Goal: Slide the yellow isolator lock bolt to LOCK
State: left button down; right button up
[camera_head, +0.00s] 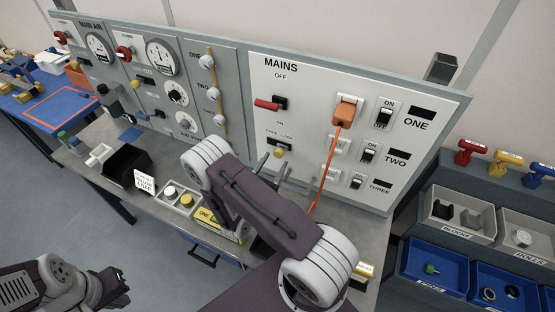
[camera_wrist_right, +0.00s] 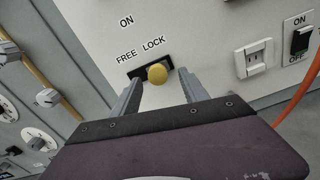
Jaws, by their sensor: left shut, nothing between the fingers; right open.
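The yellow bolt knob (camera_head: 279,153) sits in a short dark slot on the white MAINS panel (camera_head: 300,90), below the words FREE and LOCK. In the right wrist view the knob (camera_wrist_right: 157,73) stands in the slot with FREE above left and LOCK above right. I cannot tell exactly how far along the slot it sits. My right gripper (camera_head: 275,166) is open, with one finger on each side of the knob in the right wrist view (camera_wrist_right: 160,78). Contact with the knob is not clear. My left gripper (camera_head: 117,288) is shut and empty, low at the left, away from the panel.
A red lever (camera_head: 267,104) is above the bolt. An orange plug (camera_head: 346,111) with a hanging cord (camera_head: 324,174) and several switches are to its right. Trays and a black bin (camera_head: 127,165) are on the bench below. Storage bins (camera_head: 460,215) stand at the right.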

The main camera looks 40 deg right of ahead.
jog(key=b+v, duration=0.1)
jog(key=v, duration=0.5)
jog(key=shift+s+d, duration=0.1)
jog(key=shift+s, duration=0.1)
